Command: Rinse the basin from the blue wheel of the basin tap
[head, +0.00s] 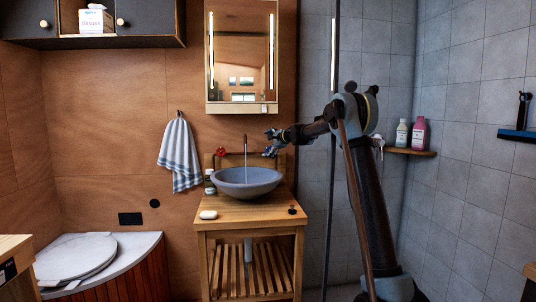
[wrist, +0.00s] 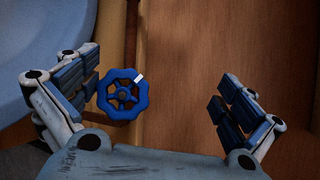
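The blue wheel (wrist: 123,94) of the tap shows in the wrist view, with a white mark at the upper right of its rim. My gripper (wrist: 158,95) is open around it, with the wheel close to the left finger and a wide gap to the right finger. In the head view my gripper (head: 271,143) is at the right of the tap (head: 245,145), and I cannot clearly make out the blue wheel there. The grey-blue basin (head: 246,182) stands below. A thin pale line, like a water stream, drops from the spout into it. The red wheel (head: 221,151) is left of the spout.
The wooden washstand (head: 250,210) holds a soap (head: 208,214), a small bottle (head: 209,182) and a dark stopper-like piece (head: 292,210). The mirror cabinet (head: 241,60) hangs above. A striped towel (head: 180,155) hangs left. Bottles stand on a corner shelf (head: 408,151) at the right.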

